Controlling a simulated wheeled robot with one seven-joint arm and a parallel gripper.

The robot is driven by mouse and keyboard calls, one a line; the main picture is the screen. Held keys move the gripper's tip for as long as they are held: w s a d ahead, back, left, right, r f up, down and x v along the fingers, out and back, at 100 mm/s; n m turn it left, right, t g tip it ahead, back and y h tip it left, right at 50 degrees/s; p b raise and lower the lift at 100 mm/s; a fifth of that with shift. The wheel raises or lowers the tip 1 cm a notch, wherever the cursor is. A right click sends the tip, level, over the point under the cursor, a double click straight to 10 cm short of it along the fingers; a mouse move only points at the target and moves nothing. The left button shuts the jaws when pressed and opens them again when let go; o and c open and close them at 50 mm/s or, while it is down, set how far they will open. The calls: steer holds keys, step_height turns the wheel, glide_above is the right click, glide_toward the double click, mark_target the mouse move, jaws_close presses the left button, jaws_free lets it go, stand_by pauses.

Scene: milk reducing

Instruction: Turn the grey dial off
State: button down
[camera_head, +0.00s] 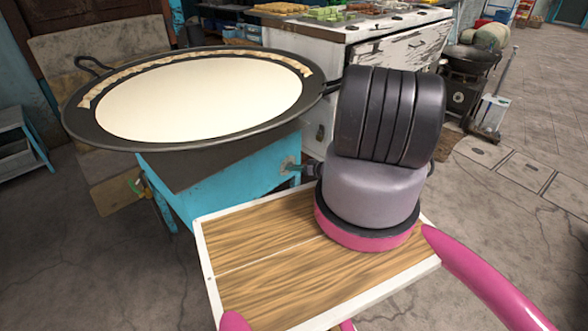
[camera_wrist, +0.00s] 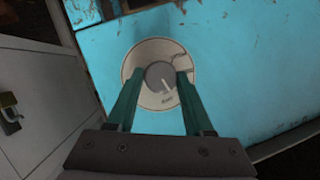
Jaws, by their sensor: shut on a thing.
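The grey dial (camera_wrist: 161,77) shows in the wrist view, round, in the middle of a pale disc (camera_wrist: 160,50) on a blue panel. A light pointer mark on it points down and slightly right, towards small lettering on the disc. My gripper (camera_wrist: 160,74) has its two green fingers on the left and right sides of the dial and is shut on it. In the head view, the dial is hidden and my arm covers part of the scene.
The blue stand (camera_head: 218,195) carries a wide black pan (camera_head: 200,145) filled with pale milk (camera_head: 200,98). A worn white cabinet (camera_head: 300,55) with trays on top stands behind. In the wrist view, a grey door with a padlock (camera_wrist: 9,110) is at left. Open floor lies at right.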

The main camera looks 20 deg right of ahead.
steer(key=shift+d+f+m+y, duration=0.1)
steer(key=shift+m+y, duration=0.6)
steer(key=shift+m, duration=0.4)
steer(key=shift+c, duration=1.5)
jaws_free()
steer(key=v, duration=1)
steer(key=shift+s+d, duration=0.25)
steer(key=shift+s, duration=0.05)
